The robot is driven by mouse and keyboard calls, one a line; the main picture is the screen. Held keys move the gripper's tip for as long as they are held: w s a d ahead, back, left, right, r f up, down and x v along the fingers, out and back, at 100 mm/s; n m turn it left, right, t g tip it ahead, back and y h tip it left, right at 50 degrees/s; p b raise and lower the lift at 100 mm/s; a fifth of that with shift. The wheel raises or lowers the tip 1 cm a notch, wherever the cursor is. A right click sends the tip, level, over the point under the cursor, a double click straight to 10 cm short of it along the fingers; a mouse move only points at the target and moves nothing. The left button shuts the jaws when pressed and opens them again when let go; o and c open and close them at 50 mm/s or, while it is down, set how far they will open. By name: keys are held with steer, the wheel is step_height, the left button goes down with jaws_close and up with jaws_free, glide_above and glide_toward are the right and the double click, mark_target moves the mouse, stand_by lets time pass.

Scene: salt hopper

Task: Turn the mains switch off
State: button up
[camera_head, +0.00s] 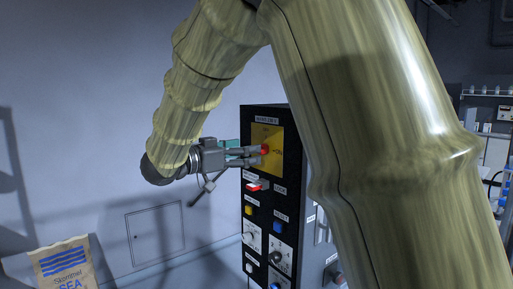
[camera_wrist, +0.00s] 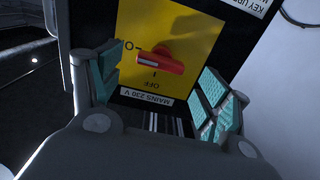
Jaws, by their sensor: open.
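The mains switch (camera_wrist: 160,60) is a red bar handle on a yellow plate (camera_wrist: 195,30) labelled "MAINS 230 V". In the wrist view the plate's lettering is upside down. In the head view the red handle (camera_head: 265,149) is high on the black control cabinet (camera_head: 265,113). My gripper (camera_wrist: 160,76) is open, its teal-padded fingers on either side of the handle with gaps. In the head view my gripper (camera_head: 258,154) is right at the plate.
Below the plate are a red switch (camera_head: 258,186), a yellow button (camera_head: 249,210), a blue button (camera_head: 278,227) and several knobs. A paper sack (camera_head: 62,268) stands at lower left. Shelving (camera_head: 487,115) is at far right. My arm covers much of the head view.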

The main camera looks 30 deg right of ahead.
steer(key=shift+w+d+p, duration=0.2)
steer(key=shift+d+p, duration=0.15)
steer(key=shift+d, duration=2)
steer(key=shift+c, duration=0.2)
steer(key=c, duration=1)
